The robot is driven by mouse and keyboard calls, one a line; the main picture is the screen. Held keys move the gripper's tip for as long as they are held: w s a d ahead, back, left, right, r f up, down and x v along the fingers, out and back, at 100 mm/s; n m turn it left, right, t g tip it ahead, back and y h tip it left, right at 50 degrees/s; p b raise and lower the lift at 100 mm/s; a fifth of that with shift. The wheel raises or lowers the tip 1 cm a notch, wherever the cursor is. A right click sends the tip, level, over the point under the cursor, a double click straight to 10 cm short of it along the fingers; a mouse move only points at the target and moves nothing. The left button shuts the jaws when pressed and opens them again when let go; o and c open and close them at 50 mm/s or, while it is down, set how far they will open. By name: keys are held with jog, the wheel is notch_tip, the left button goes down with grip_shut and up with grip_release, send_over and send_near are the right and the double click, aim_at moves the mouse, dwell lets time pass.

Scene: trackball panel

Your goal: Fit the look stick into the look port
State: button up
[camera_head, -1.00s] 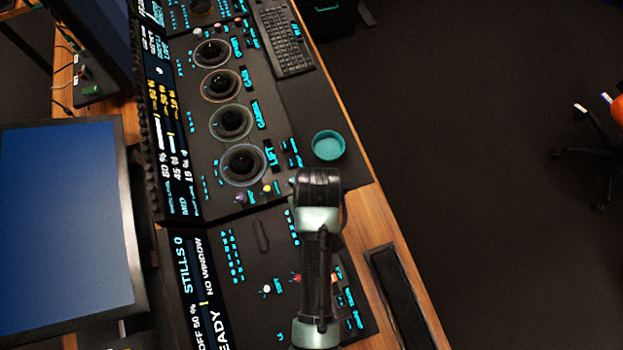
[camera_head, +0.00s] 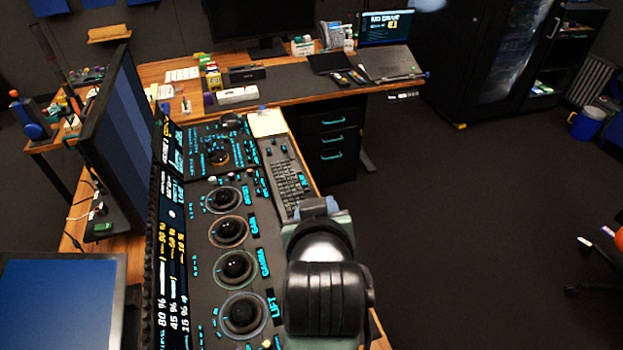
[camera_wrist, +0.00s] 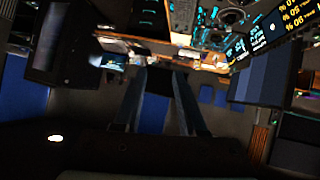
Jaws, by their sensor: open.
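I cannot pick out the look stick or the look port for certain in either view. The dark control panel (camera_head: 200,258) with its row of trackball rings runs along the desk in the head view. My gripper (camera_wrist: 161,76) shows in the wrist view as two long fingers held apart, with nothing seen between them. In the head view my arm's wrist covers the lower right part of the panel and hides the fingers. A small green item (camera_head: 103,227) lies on the wood left of the panel, too small to identify.
A tilted monitor (camera_head: 112,135) stands left of the panel, and another screen (camera_head: 60,305) is at lower left. A keyboard (camera_head: 287,185) and a pale pad (camera_head: 267,123) lie along the panel's right side. The back desk holds a laptop (camera_head: 388,62) and clutter. Open floor lies right.

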notch_tip(320, 180, up, 19)
jog(key=w+t, duration=0.1)
jog(key=t, duration=0.5)
jog(key=s+r+m+t, duration=0.1)
jog(key=s+r+t, duration=0.4)
jog(key=r, duration=0.6)
jog(key=s+r+m+t, duration=0.1)
jog(key=s+r+t, duration=0.3)
jog(key=s+r, duration=0.3)
notch_tip(320, 180, up, 5)
jog(key=shift+a+r+t, duration=0.2)
jog(key=shift+a+t, duration=0.2)
